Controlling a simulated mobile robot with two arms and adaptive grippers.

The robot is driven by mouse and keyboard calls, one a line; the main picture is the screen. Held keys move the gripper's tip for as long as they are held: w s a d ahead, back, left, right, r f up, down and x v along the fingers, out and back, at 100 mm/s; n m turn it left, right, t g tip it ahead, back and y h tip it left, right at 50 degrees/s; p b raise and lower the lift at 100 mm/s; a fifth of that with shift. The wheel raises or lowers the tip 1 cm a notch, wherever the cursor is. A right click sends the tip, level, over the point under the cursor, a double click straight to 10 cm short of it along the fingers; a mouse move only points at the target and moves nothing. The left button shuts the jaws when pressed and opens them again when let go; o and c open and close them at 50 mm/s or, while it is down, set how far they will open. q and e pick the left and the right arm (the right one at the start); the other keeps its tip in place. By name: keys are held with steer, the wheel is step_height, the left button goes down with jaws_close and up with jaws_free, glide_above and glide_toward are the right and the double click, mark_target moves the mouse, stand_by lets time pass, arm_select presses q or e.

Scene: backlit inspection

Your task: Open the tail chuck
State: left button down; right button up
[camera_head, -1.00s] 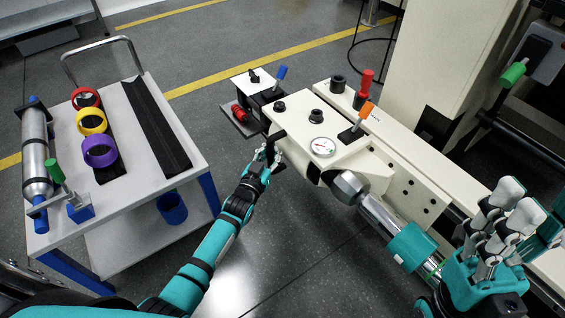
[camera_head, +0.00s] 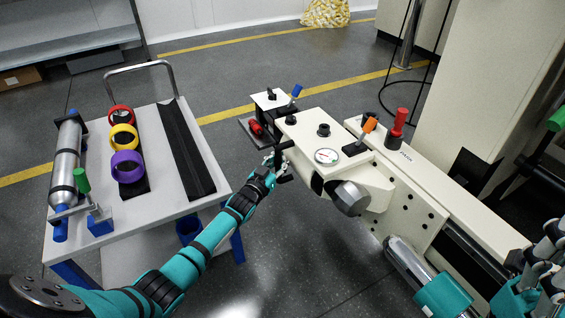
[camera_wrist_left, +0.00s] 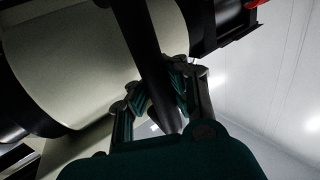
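The steel chuck (camera_head: 350,198) sits on the near side of the cream machine housing (camera_head: 308,132). A dark lever (camera_head: 285,145) sticks out at the housing's left side. My left gripper (camera_head: 277,163) is at this lever; in the left wrist view its fingers (camera_wrist_left: 157,92) close from both sides on the dark bar (camera_wrist_left: 147,55). A steel cylinder with a teal band (camera_head: 408,258) lies below right of the chuck, apart from it. My right gripper (camera_head: 543,262) is at the right edge, partly cut off, beside the cylinder; its grip is unclear.
A white cart (camera_head: 150,215) at left carries red, yellow and purple rings (camera_head: 124,138) and a steel cylinder (camera_head: 66,165). A gauge (camera_head: 326,156), an orange-topped lever (camera_head: 369,126) and a red handle (camera_head: 399,122) stand on the machine. Floor between cart and machine is free.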

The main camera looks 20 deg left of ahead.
arm_select(q)
steer(key=shift+s+a+f, duration=0.15)
steer(key=shift+a+f, duration=0.2)
steer(key=shift+a, duration=0.3)
steer(key=c, duration=1.2)
jaws_free()
steer(key=shift+s+a+r+y, duration=0.15)
steer(key=shift+a+y, duration=0.1)
steer(key=shift+y, duration=0.05)
steer(key=shift+o, duration=0.2)
steer(key=shift+d, duration=0.1)
steer(key=shift+d+r, duration=0.15)
steer(key=s, duration=1.1)
steer(key=shift+s+a, duration=0.4)
